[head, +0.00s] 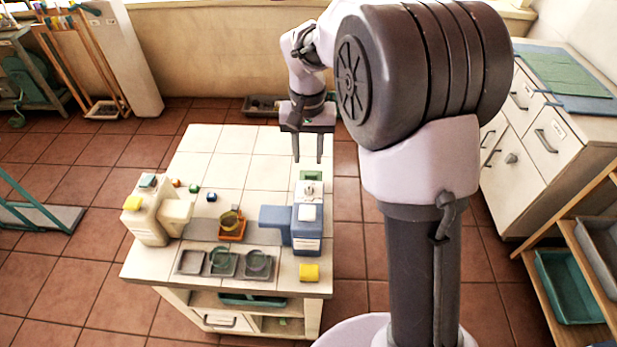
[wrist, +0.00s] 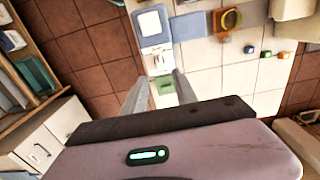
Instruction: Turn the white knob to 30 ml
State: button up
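The white knob (head: 310,189) is on the far side of a blue-and-white dispenser (head: 307,237) at the right side of the tiled table. In the wrist view the knob (wrist: 157,62) shows just ahead of my fingertips, below the dispenser's white top (wrist: 151,24). A green patch (head: 311,175) lies beside it, and also shows between my fingers (wrist: 165,85). My gripper (head: 308,160) points down, open and empty, just beyond the knob and apart from it. The scale marks and the knob's setting are too small to read.
An amber cup (head: 230,222) stands on an orange base (head: 233,235) left of the dispenser. A cream dispenser (head: 148,222) stands further left. A grey tray (head: 192,262) with dark cups and a yellow block (head: 309,272) are at the near edge. The far tabletop (head: 220,150) is clear.

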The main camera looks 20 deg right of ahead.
aim_at(309, 185)
jog(key=f+b, duration=0.1)
jog(key=f, duration=0.4)
jog(key=f+b, duration=0.2)
jog(key=f, duration=0.4)
jog(key=shift+w+d+f, duration=0.1)
jog(key=shift+w+d, duration=0.05)
jog(key=shift+d, duration=0.05)
grip_shut()
